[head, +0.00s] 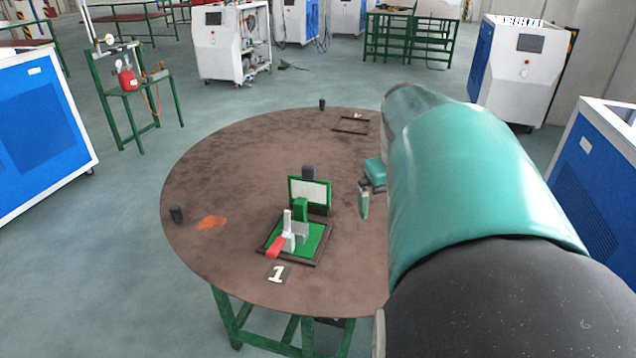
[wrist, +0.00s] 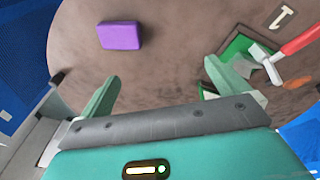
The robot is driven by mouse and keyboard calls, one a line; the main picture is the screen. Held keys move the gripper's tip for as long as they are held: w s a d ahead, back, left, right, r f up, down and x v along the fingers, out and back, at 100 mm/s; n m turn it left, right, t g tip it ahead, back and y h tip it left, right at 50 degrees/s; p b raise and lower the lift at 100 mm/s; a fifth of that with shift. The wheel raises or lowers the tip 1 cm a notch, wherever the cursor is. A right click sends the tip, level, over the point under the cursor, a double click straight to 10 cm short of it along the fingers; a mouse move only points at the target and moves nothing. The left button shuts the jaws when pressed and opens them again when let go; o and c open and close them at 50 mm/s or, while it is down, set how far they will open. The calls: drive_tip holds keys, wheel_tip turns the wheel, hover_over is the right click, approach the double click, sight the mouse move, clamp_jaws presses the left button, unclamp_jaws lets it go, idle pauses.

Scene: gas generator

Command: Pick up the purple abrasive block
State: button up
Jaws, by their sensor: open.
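The purple abrasive block (wrist: 120,36) lies on the brown round table in the wrist view, above and between the line of my fingers, nearer the left one. It does not show in the head view, where my arm covers the table's right side. My gripper (wrist: 158,90) is open, its two green fingers wide apart with nothing between them. In the head view my gripper (head: 364,200) shows in part beside my arm, over the right half of the table. The block is apart from the fingers.
The round table (head: 220,170) carries a green fixture (head: 310,235) with a red-handled clamp (head: 276,246), a "1" card (head: 277,273), an orange patch (head: 212,222) and small dark posts (head: 176,214). In the wrist view the fixture (wrist: 238,48) is close to my right finger. Blue-white machines (head: 40,125) stand around.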

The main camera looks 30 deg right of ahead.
drive_tip(key=s+d+f+m+y, duration=0.15)
drive_tip(key=s+d, duration=0.25)
drive_tip(key=d, duration=0.6)
drive_tip(key=shift+m+h, duration=0.25)
drive_tip(key=shift+m, duration=0.1)
drive_tip(key=f, duration=0.8)
drive_tip(key=shift+w+a, duration=0.1)
drive_tip(key=shift+w, duration=0.3)
drive_tip(key=shift+w+f, duration=0.15)
drive_tip(key=shift+f, duration=2.6)
drive_tip(key=c, duration=0.9)
